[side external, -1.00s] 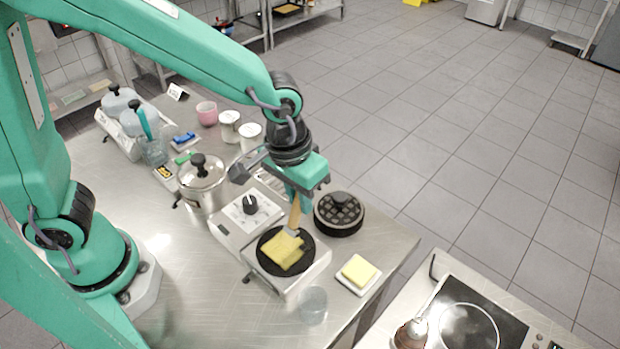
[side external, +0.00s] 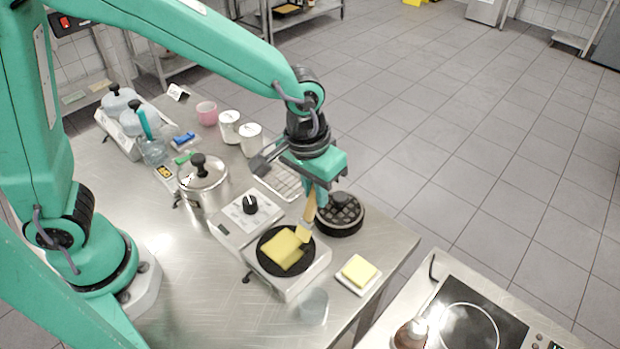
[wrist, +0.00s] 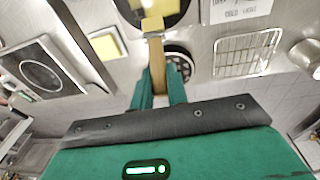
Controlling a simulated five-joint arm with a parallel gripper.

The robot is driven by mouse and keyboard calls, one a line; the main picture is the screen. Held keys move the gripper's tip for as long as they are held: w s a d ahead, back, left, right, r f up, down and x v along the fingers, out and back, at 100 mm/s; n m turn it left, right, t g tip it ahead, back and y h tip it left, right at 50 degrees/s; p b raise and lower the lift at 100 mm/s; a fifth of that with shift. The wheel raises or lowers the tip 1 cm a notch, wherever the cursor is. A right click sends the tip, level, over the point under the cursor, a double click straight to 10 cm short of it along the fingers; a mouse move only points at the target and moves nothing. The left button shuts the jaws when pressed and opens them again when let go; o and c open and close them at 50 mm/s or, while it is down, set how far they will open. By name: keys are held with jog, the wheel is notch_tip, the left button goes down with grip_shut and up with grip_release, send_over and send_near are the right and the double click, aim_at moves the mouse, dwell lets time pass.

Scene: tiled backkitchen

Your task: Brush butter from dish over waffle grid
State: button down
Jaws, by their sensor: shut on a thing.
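My gripper (side external: 313,192) is shut on a brush with a wooden handle (side external: 310,208) and pale yellow bristles (side external: 303,233). Whether the bristles touch the plate is unclear. A round black waffle grid (side external: 343,216) with a knob stands just behind and right of the brush. A small white dish (side external: 345,284) with a yellow butter block (side external: 359,269) is at the front right. The brush handle (wrist: 158,68) also shows in the wrist view, between my fingers.
The plate sits on a white appliance with a black dial (side external: 250,204). A steel pot (side external: 201,184) stands to its left, a wire rack (side external: 279,181) behind, and a clear cup (side external: 314,306) in front. A separate cooktop (side external: 468,325) is at the lower right.

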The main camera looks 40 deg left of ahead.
jog(key=shift+s+d, duration=0.1)
jog(key=shift+d, duration=0.1)
jog(key=shift+s, duration=2.05)
jog(key=shift+s+r, duration=0.1)
jog(key=shift+s, duration=1.95)
jog(key=shift+d, duration=0.15)
jog(key=shift+d, duration=0.45)
